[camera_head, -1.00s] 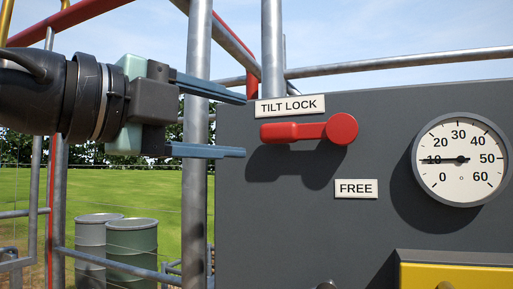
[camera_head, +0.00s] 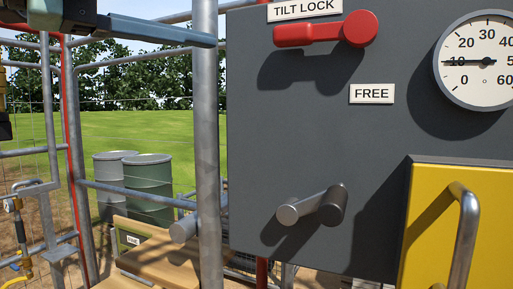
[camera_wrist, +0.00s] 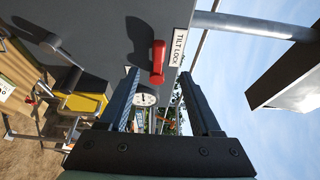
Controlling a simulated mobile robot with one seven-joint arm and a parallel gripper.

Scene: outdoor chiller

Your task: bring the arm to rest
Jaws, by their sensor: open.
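My gripper (camera_wrist: 159,76) is open and empty; in the wrist view its two fingers stand apart with the red lever visible beyond them. In the head view only part of my gripper (camera_head: 160,32) shows, one finger at the top left; the other is outside the picture. That finger's tip is left of the red lever (camera_head: 325,32) and apart from it in the picture. The lever lies horizontally just under the TILT LOCK label (camera_head: 303,10), its grip end to the left; it also shows in the wrist view (camera_wrist: 157,62).
The dark grey panel (camera_head: 310,150) carries a FREE label (camera_head: 372,94), a round gauge (camera_head: 486,62) and a grey handle (camera_head: 313,207). A yellow door (camera_head: 430,220) with a bar handle is at lower right. A metal post (camera_head: 207,130) stands left of the panel; barrels (camera_head: 148,185) stand behind.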

